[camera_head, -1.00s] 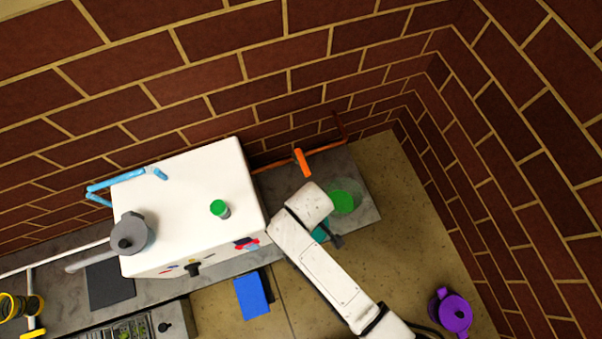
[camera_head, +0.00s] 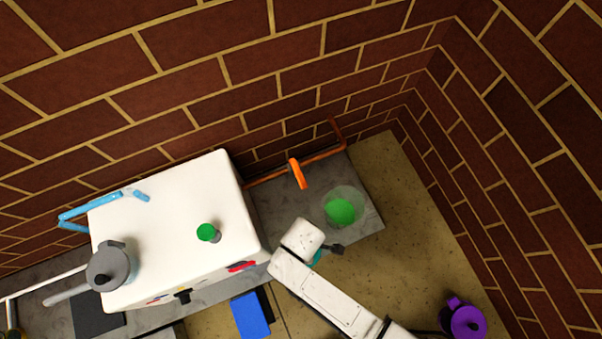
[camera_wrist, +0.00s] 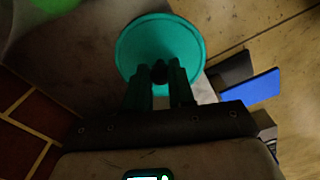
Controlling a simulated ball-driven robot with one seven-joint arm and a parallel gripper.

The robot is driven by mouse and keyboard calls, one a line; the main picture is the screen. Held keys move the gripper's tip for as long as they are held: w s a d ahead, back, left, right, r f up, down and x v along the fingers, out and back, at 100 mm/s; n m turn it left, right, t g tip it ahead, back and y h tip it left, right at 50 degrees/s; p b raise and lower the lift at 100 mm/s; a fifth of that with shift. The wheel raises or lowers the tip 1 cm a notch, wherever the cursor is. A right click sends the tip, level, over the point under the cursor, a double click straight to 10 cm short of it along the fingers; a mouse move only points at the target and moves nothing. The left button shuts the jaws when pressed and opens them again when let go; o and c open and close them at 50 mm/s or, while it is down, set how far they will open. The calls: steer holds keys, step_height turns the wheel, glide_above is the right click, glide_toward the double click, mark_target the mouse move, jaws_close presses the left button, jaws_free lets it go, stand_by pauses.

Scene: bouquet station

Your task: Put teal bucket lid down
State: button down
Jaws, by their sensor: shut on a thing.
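The teal bucket lid (camera_wrist: 160,42) is a round disc, held in front of my gripper (camera_wrist: 159,78) in the wrist view. My gripper is shut on it by a part at its near middle. In the head view only a sliver of the teal lid (camera_head: 317,257) shows beside my arm's end; the fingers are mostly hidden there. A clear round bucket with green contents (camera_head: 341,209) stands on the grey counter, behind and to the right of the lid. Part of the green also shows at the wrist view's upper left corner.
A white box-shaped unit (camera_head: 170,215) stands left of my arm, with a green-capped jar (camera_head: 208,233) and a grey pot (camera_head: 108,268) on top. An orange faucet (camera_head: 297,173) rises behind the counter (camera_head: 275,205). A blue block (camera_head: 251,315) and a purple pot (camera_head: 466,321) are lower down.

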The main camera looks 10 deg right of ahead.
steer(key=w+f+b, duration=0.1)
steer(key=f, duration=0.1)
steer(key=w+f+b, duration=0.1)
steer(key=w+f, duration=0.1)
steer(key=shift+w+f+b, duration=0.2)
steer(key=shift+f+b, duration=0.8)
steer(key=shift+f, duration=0.6)
steer(key=shift+f, duration=0.1)
steer(key=c, duration=1)
jaws_free()
steer(key=shift+o, duration=0.2)
step_height(320, 180, up, 12)
steer(key=p, duration=0.6)
steer(key=shift+p, duration=0.35)
